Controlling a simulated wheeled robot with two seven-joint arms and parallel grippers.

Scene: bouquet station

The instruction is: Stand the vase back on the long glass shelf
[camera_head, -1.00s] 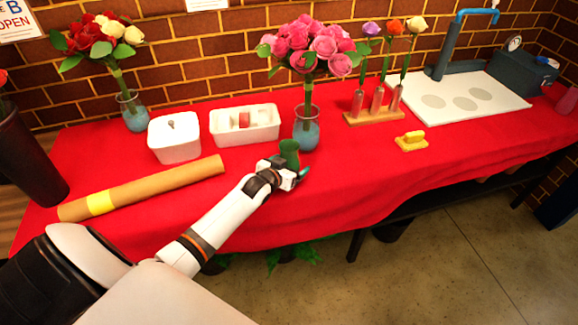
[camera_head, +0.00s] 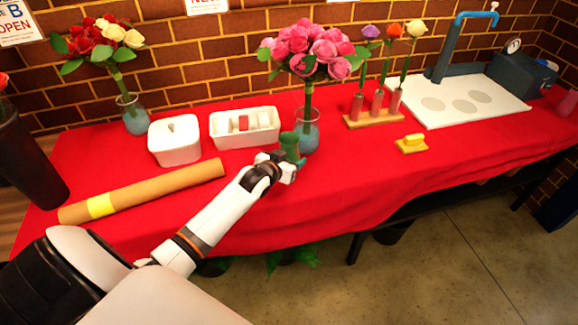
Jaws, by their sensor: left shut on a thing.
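A small green vase (camera_head: 289,145) is at my left gripper (camera_head: 291,162), in front of the glass vase of pink roses at the middle of the red table. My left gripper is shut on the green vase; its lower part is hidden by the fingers. I cannot tell whether the vase touches the cloth. No long glass shelf shows in this view. My right gripper is not in view.
The glass vase with pink roses (camera_head: 307,133) stands close behind the green vase. A white divided tray (camera_head: 236,141), a lidded white box (camera_head: 174,143) and a brown paper roll (camera_head: 150,187) lie to the left.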

